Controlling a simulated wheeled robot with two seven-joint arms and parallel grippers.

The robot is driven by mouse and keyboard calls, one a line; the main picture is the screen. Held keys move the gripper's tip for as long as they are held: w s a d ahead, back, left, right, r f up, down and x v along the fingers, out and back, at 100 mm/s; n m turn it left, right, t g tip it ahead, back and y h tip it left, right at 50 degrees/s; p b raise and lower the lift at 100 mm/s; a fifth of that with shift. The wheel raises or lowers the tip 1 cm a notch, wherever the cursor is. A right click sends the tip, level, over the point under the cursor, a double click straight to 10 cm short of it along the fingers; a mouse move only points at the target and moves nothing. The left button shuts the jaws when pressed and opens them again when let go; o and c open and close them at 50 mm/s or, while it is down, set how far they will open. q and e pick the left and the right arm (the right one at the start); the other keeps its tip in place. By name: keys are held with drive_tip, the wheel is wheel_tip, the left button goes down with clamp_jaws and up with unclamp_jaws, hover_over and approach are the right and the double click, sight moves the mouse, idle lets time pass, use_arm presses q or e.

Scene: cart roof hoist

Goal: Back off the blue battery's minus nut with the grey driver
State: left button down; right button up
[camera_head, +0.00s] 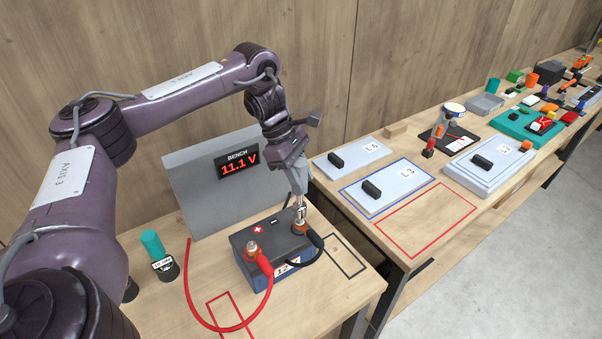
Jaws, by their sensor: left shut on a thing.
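The blue battery (261,279) stands on the near bench, with a dark top and a white label on its front. Its plus post (252,247) is at the left, with a red cable lug by it. Its minus post (301,228) is at the right, with a black cable by it. My left gripper (299,187) points down above the minus post, shut on the grey driver (300,211). The driver stands nearly upright, its lower end at the minus post. The nut is too small and covered to tell whether the driver is seated on it. My right gripper is not in view.
A grey panel with a bench display (238,166) reading 11.1 V stands behind the battery. A teal-handled tool (152,243) stands in a dark holder at left. A red cable (191,290) loops in front. Lidded grey plates (397,189) lie on the right bench.

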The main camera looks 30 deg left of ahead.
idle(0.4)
use_arm(q)
drive_tip(key=shift+r, duration=0.1)
drive_tip(key=shift+f, duration=0.45)
drive_tip(key=shift+f+b, duration=0.45)
drive_tip(key=shift+f, duration=0.65)
drive_tip(key=shift+r, duration=0.15)
